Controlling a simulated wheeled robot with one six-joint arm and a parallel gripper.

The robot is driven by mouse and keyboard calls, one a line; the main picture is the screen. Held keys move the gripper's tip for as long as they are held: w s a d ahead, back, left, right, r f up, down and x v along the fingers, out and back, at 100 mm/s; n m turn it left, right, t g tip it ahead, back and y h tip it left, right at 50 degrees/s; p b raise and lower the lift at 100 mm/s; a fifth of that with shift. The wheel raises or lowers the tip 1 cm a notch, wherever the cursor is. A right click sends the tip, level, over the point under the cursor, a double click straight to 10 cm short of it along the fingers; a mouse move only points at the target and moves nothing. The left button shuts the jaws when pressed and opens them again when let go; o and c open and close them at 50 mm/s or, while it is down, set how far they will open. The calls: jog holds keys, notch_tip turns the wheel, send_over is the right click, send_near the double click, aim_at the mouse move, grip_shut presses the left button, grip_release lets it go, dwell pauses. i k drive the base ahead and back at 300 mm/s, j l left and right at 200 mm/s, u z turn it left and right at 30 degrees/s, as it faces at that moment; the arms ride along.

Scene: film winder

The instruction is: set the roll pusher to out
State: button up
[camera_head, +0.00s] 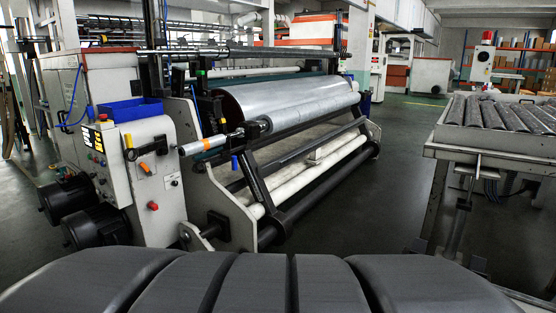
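The film winder (215,205) stands at left and centre, with a large silver film roll (290,103) lying across it. A light control box (118,178) is on its near left end. A black lever-like handle (152,148) sticks out to the right on the box's face, with a small yellow part beside it. A red knob (153,206) is lower on the same face. No readable label shows which control sets the roll pusher, and I cannot tell the pusher's position. My gripper is not in view.
A blue bin (132,110) sits on top of the control box. Dark motors (95,227) stand low at its left. A roller table (485,150) stands at the right. Open dark floor (340,225) lies between the winder and this table.

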aim_at(225, 152)
jog(key=k+j+z, duration=0.1)
jog(key=i+j+z, duration=0.45)
jog(key=i, duration=0.55)
jog(key=i+j+z, duration=0.45)
jog(key=i+j, duration=0.4)
jog(key=j, duration=0.1)
